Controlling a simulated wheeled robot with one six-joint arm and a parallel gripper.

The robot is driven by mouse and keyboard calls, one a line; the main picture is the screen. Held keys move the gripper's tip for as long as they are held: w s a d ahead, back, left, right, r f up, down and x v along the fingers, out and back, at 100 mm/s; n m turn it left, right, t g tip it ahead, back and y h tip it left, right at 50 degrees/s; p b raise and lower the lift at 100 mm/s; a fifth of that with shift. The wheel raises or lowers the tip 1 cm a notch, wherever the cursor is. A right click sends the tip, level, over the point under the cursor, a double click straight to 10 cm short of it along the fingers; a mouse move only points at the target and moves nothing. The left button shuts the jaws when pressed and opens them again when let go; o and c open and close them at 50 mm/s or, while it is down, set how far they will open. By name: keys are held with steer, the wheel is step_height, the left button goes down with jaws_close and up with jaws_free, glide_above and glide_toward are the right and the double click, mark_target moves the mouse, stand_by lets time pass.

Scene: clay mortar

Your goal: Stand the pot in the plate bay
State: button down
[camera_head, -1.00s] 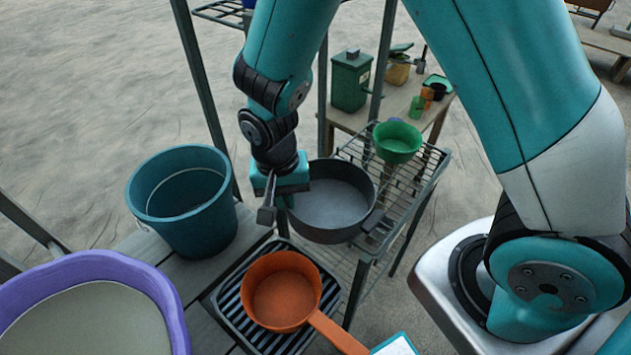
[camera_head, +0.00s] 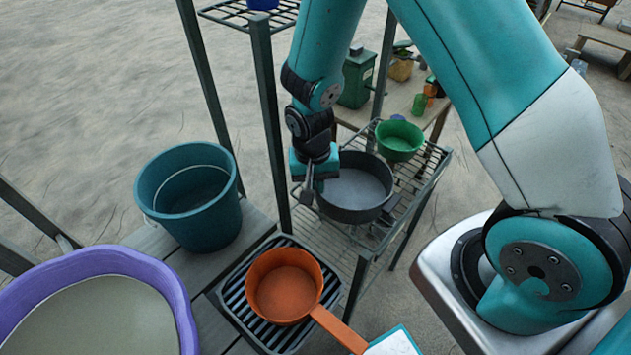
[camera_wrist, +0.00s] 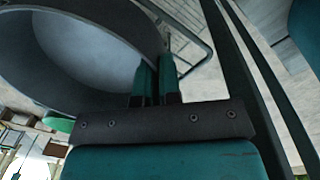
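The dark grey pot (camera_head: 352,190) is upright at the front left part of the wire rack (camera_head: 417,192). I cannot tell whether it rests on the wires or hangs just above them. My gripper (camera_head: 305,190) is at the pot's left side. In the wrist view my gripper's two teal fingers (camera_wrist: 156,82) are close together with the pot's wall (camera_wrist: 85,55) between them. The pot's underside is hidden. No plate bay can be told apart clearly on the rack.
A green bowl (camera_head: 399,140) stands on the rack behind the pot. An orange saucepan (camera_head: 284,287) sits on a black ribbed tray (camera_head: 233,296). A teal bucket (camera_head: 190,197) and a purple tub (camera_head: 183,312) stand left. A dark post (camera_head: 270,125) rises beside my gripper.

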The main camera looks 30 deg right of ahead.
steer(key=shift+f, duration=0.15)
steer(key=c, duration=1.3)
jaws_free()
step_height(320, 180, up, 12)
steer(key=s+a+r+n+y, duration=0.1)
steer(key=s+a+r+n, duration=0.1)
steer(key=s+r+n, duration=0.2)
steer(key=s+a+r+n+y, duration=0.2)
steer(key=s+r+n, duration=0.2)
steer(key=s+r, duration=0.2)
steer(key=s+a+r+n+y, duration=0.2)
steer(key=s+a+r+n, duration=0.1)
steer(key=s, duration=0.4)
steer(key=shift+s+a+r+n+b, duration=0.1)
steer(key=shift+s+r+n+b, duration=0.1)
steer(key=shift+r, duration=0.25)
steer(key=shift+s+r+n+b, duration=0.15)
steer(key=shift+s+r+n, duration=0.05)
steer(key=shift+r, duration=0.25)
